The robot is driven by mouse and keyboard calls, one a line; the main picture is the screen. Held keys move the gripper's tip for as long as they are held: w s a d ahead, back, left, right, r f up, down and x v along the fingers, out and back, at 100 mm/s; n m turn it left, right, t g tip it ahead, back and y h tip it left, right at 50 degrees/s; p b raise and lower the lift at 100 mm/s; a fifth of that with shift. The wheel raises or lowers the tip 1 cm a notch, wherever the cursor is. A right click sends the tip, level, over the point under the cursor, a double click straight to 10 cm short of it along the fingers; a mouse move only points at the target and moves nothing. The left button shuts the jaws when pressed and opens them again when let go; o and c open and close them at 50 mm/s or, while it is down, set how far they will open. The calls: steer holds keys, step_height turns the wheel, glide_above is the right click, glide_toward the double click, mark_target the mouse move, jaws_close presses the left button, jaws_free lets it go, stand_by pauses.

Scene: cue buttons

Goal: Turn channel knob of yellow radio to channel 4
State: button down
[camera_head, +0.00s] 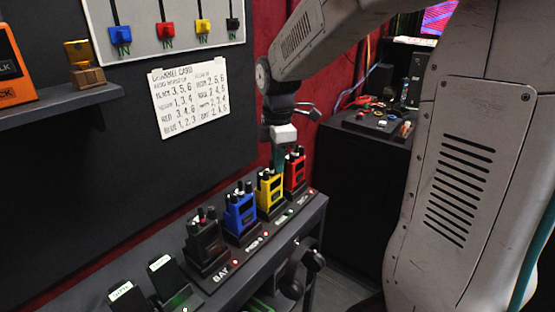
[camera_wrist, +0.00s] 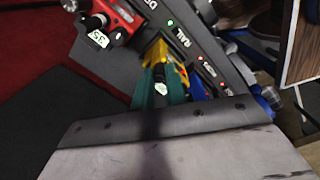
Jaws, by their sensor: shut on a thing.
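The yellow radio (camera_head: 270,191) stands in the charging rack between the blue radio (camera_head: 240,215) and the red radio (camera_head: 295,170). My gripper (camera_head: 277,160) reaches down from above onto its top. In the wrist view, the teal fingers of my gripper (camera_wrist: 161,86) are shut around a dark knob (camera_wrist: 160,88) with a pale mark, on top of the yellow radio (camera_wrist: 155,54). I take this to be the channel knob; the fingers cover much of it. The number it points to cannot be read.
A black radio (camera_head: 204,238) stands at the near end of the rack (camera_head: 228,268). The red radio (camera_wrist: 120,22) is close beside the fingers in the wrist view. A channel card (camera_head: 189,99) hangs on the dark wall. A cluttered dark cabinet (camera_head: 365,155) stands behind.

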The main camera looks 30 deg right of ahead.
stand_by(0.4)
steer(key=c, duration=1.4)
jaws_free()
step_height(320, 180, up, 8)
steer(key=shift+f, duration=0.1)
steer(key=shift+s, duration=0.1)
